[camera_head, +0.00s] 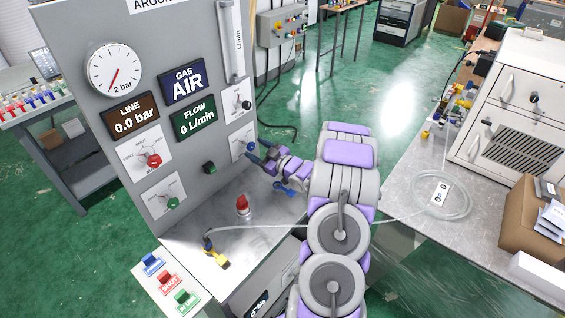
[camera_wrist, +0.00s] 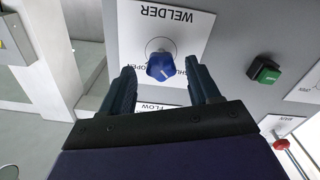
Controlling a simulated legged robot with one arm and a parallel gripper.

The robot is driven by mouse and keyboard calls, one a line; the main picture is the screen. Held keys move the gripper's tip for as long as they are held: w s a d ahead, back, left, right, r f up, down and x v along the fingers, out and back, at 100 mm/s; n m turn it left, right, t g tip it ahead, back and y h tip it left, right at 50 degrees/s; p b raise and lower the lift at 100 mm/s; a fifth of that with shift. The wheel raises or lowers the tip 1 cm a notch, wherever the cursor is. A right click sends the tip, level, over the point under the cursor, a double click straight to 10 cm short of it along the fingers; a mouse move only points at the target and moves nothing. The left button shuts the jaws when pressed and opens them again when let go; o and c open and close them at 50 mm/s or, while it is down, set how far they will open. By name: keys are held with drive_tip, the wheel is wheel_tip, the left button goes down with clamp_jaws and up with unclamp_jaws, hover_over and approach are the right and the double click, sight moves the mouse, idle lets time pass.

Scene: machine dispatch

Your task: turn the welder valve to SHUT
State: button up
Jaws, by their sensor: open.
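The welder valve is a blue knob (camera_wrist: 161,66) on a white plate (camera_wrist: 178,32) marked WELDER, upside down in the wrist view. OPEN and a partly hidden SHUT are printed near the knob. A pale mark on the knob points down and right in that view; its exact setting is hard to read. My gripper (camera_wrist: 160,78) is open, with one dark finger on each side of the knob. Contact with the knob is not clear. In the head view my gripper (camera_head: 263,153) is at the panel's right edge, close to the small blue knob (camera_head: 250,146).
The grey panel (camera_head: 205,35) carries a pressure gauge (camera_head: 114,69), LINE 0.0 bar (camera_head: 131,117), FLOW 0 L/min (camera_head: 194,118), a red knob (camera_head: 154,160) and a green button (camera_head: 209,167). A red-topped fitting (camera_head: 243,204) stands below. A bench (camera_head: 405,190) with a coiled hose is at right.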

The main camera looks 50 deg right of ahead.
drive_tip(key=s+d+p, duration=0.1)
drive_tip(key=s, duration=1.2)
drive_tip(key=shift+s+p, duration=0.3)
drive_tip(key=shift+s, duration=0.05)
drive_tip(key=shift+f, duration=0.1)
drive_tip(key=shift+w, duration=0.15)
drive_tip(key=w+r+g+h, duration=0.2)
drive_tip(key=w+g+h, duration=0.1)
drive_tip(key=w+g, duration=0.3)
drive_tip(key=s+a+r+m+g+h, duration=0.3)
drive_tip(key=a+r+g, duration=0.2)
drive_tip(key=a+r, duration=0.15)
drive_tip(key=s+a+r+g+y, duration=0.1)
drive_tip(key=s+a+g, duration=0.2)
drive_tip(key=s+a, duration=0.6)
drive_tip(key=s+a+r+m+g+y, duration=0.1)
drive_tip(key=s+a+r+g+y, duration=0.1)
drive_tip(key=s+a, duration=0.8)
drive_tip(key=s+a+r+g+y, duration=0.1)
drive_tip(key=s+a+g, duration=0.2)
drive_tip(key=s+a, duration=0.7)
drive_tip(key=shift+s+a+r+m+g+y, duration=0.2)
drive_tip(key=shift+a+r+m+g+y, duration=0.15)
drive_tip(key=shift+a, duration=0.8)
